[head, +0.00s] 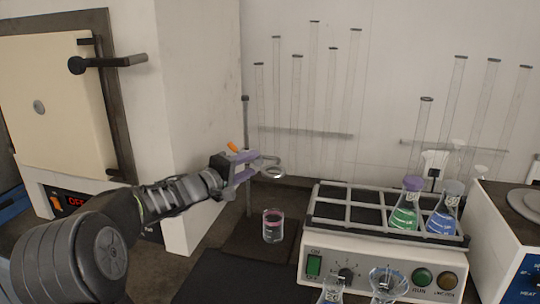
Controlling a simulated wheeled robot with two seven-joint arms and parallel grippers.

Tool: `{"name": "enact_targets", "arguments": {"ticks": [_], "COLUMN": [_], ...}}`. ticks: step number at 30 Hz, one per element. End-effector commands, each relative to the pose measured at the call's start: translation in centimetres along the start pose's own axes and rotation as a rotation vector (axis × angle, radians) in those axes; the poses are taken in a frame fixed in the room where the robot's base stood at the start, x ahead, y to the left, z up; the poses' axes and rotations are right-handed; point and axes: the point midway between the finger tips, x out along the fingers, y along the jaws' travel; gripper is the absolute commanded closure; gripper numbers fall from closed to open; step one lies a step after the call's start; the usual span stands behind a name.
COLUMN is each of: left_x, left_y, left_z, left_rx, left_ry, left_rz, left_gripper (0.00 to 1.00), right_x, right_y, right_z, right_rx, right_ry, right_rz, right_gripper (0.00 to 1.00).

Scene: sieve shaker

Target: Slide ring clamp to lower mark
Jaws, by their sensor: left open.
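A thin upright stand rod (246,122) rises at the centre left, from a dark base beside the white wall. The ring clamp's metal ring (272,171) sticks out to the right of the rod, partway up. An orange knob (232,147) shows just above my gripper; I cannot tell exactly how it joins the clamp. My left gripper (244,168), with purple fingers, is open at the rod, close around the clamp's height. The fingers hide the clamp's body, so I cannot tell whether they touch it. No marks on the rod can be made out. My right gripper is out of view.
A glass beaker with pink contents (273,226) stands below the ring. A shaker (384,262) with a rack holding green (404,214) and blue (443,219) flasks stands to the right. A cream oven (60,100) is at the left. Tall glass tubes stand along the back wall.

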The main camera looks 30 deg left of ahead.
Motion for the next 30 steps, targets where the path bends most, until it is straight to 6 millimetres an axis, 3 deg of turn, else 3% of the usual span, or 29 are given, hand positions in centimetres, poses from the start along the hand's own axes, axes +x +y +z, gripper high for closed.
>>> {"name": "enact_targets", "arguments": {"ticks": [8,21,30], "left_x": [1.0,7.1,7.8], "left_y": [-0.1,-0.1,0.0], "left_z": [0.1,0.1,0.0], "left_rx": [0.000,-0.001,0.000], "left_ry": [-0.002,-0.001,0.000], "left_rz": [0.000,0.000,0.000], "left_gripper": [0.58,0.58,0.58], "right_x": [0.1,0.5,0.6], "right_y": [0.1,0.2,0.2], "right_z": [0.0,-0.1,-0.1], "right_rx": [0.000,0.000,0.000], "right_ry": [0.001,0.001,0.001], "right_rz": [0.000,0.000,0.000], "right_gripper": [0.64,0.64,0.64]}}
